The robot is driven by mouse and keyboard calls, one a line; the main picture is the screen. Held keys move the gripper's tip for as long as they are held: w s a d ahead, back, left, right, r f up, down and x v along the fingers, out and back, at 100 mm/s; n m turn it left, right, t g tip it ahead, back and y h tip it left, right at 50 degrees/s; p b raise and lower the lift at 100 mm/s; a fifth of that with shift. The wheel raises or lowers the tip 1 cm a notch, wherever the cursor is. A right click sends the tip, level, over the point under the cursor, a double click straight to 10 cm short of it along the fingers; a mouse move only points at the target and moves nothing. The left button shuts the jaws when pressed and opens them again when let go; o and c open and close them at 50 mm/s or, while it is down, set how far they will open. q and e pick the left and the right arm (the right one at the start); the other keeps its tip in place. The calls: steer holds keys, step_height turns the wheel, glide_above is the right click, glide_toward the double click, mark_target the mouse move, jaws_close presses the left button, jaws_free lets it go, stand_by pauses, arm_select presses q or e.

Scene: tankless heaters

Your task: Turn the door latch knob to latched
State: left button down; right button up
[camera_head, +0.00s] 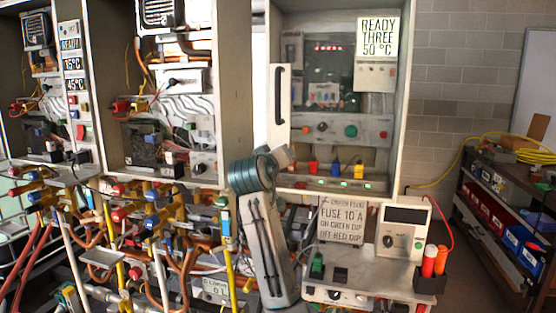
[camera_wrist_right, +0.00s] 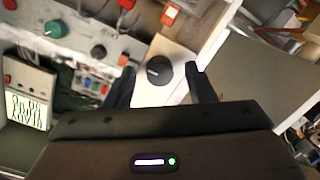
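In the right wrist view, a round black knob (camera_wrist_right: 159,70) with a pale pointer mark sits on a narrow white panel (camera_wrist_right: 158,94). I take it to be the door latch knob. My right gripper (camera_wrist_right: 162,84) is open, with one dark finger on each side of the knob; visible gaps separate them from it. In the head view, a white door panel (camera_head: 279,108) with a black bar handle stands at the cabinet's left side. My right arm rises in front of the cabinet's lower left, and its fingertips cannot be made out. My left gripper is not in view.
The cabinet's control panel (camera_head: 345,130) has several knobs and buttons close by. Below are a signed shelf and a white meter box (camera_head: 403,228). Dense pipes and valves (camera_head: 130,225) fill the left. A shelf rack (camera_head: 505,215) stands right.

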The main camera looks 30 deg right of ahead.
steer(key=b+v, duration=0.3)
steer(key=v, duration=0.7)
steer(key=shift+s+a, duration=0.2)
steer(key=shift+a, duration=0.15)
